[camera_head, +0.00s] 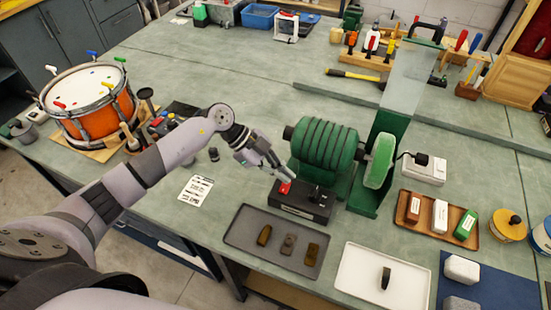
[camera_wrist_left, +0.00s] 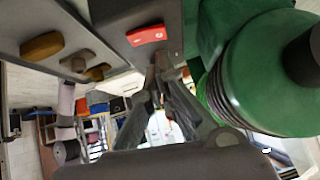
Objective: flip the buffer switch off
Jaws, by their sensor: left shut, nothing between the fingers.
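The green buffer (camera_head: 325,152), a ribbed motor body with a green shield at its right, stands on the bench. A dark switch box (camera_head: 302,202) sits in front of it with a red switch (camera_head: 284,188) at its left end. My left gripper (camera_head: 285,176) is shut and empty, its fingertips right by the red switch; whether they touch it I cannot tell. In the left wrist view the red switch (camera_wrist_left: 147,35) shows just beyond the closed fingertips (camera_wrist_left: 160,68), and the green motor (camera_wrist_left: 265,70) is close on the right. My right gripper is not in view.
A dark tray (camera_head: 240,236) with several small pieces lies in front of the switch box. A white tray (camera_head: 350,284) and a brown tray with bars (camera_head: 408,220) lie to the right. An orange drum (camera_head: 100,118) stands at left.

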